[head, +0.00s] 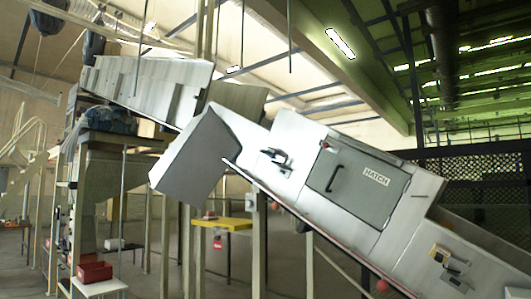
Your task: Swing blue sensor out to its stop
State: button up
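I cannot make out a blue sensor in the head view. On the sloping grey metal machine, a small yellow and dark device (440,254) is fixed at the lower right, with a small bracket-like part (456,278) just below it. A black bracket-like fitting (277,158) sits on the machine's side left of the hatch. It is too small to tell what either fitting is or how it pivots. My gripper is not in view.
The machine carries a closed grey door (360,183) marked HATCH, with a black handle. A yellow table (222,223) stands beneath. Steel legs stand at left, near a white shelf (104,286) with red boxes (95,271). A dark mesh fence (480,180) stands behind at right.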

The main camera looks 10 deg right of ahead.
aim_at(271, 152)
jog(key=i+j, duration=0.2)
jog(key=i, duration=0.35)
jog(key=i+j+z, duration=0.15)
jog(key=i, duration=0.4)
